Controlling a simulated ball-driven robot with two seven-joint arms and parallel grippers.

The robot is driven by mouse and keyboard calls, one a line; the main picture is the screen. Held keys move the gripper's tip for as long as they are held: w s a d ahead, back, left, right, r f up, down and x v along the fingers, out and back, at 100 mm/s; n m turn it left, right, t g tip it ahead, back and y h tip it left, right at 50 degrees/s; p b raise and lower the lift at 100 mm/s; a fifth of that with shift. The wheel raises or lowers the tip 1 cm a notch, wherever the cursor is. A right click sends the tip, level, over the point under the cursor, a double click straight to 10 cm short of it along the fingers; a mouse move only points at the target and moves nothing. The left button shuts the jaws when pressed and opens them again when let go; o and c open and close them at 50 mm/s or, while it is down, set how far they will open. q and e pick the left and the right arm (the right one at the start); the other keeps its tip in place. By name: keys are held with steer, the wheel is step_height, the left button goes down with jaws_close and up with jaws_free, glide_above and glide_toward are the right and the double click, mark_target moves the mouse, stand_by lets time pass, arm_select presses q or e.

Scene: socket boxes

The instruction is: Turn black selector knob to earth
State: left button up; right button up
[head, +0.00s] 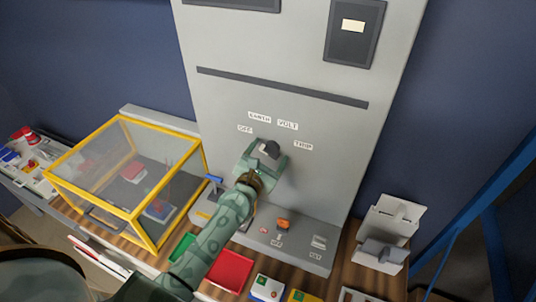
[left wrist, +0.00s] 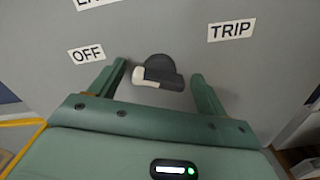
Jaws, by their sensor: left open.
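The black selector knob (head: 271,149) is on the grey panel (head: 225,90). In the left wrist view the knob (left wrist: 165,70) is dark with a pale pointer mark on its left side, toward the OFF label (left wrist: 86,54). The EARTH label (head: 259,117) is above the knob, between OFF and the VOLT label (head: 287,125). The TRIP label (head: 303,146) is to the right. My left gripper (head: 265,157) is open, with one finger on each side of the knob and gaps visible on both sides. My right gripper is not in view.
A yellow-framed clear box (head: 135,215) stands left of the panel. An orange knob (head: 282,224) and a blue-topped lever (head: 215,182) are below on the console. A red tray (head: 230,270) is in front. Grey boxes (head: 385,235) stand at right.

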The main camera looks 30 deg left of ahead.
arm_select(q)
steer(key=c, duration=1)
steer(key=shift+m, duration=0.5)
steer(key=m+p, duration=0.1)
steer(key=m, duration=0.1)
steer(key=shift+m, duration=0.4)
steer(key=m+p, duration=0.2)
steer(key=m, duration=0.2)
steer(key=shift+d+f+m, duration=0.1)
steer(key=shift+m, duration=0.3)
steer(key=o, duration=1)
